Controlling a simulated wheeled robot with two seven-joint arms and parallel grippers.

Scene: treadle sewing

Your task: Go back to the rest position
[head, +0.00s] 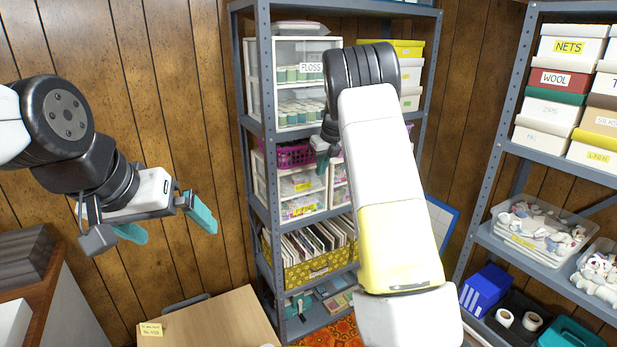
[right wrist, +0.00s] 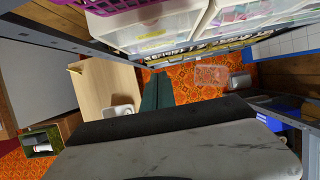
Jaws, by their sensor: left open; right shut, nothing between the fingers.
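My left gripper (head: 165,222) hangs at the left in the head view, with its two teal fingers spread apart and nothing between them. It is in front of the wood-panelled wall, above the light wooden table (head: 222,322). My right arm reaches up the middle of the head view, in front of the grey shelf unit (head: 263,80). My right gripper (right wrist: 158,90) shows in the right wrist view with its teal fingers together and empty. In the head view it is mostly hidden behind my own arm, with only a small part showing beside the shelf drawers.
The shelf unit holds a FLOSS drawer box (head: 312,67), a purple basket (head: 296,155) and a yellow patterned bin (head: 305,270), close to my right arm. Another rack at the right holds labelled boxes (head: 570,46) and a clear bin (head: 530,240). Open wall lies around my left gripper.

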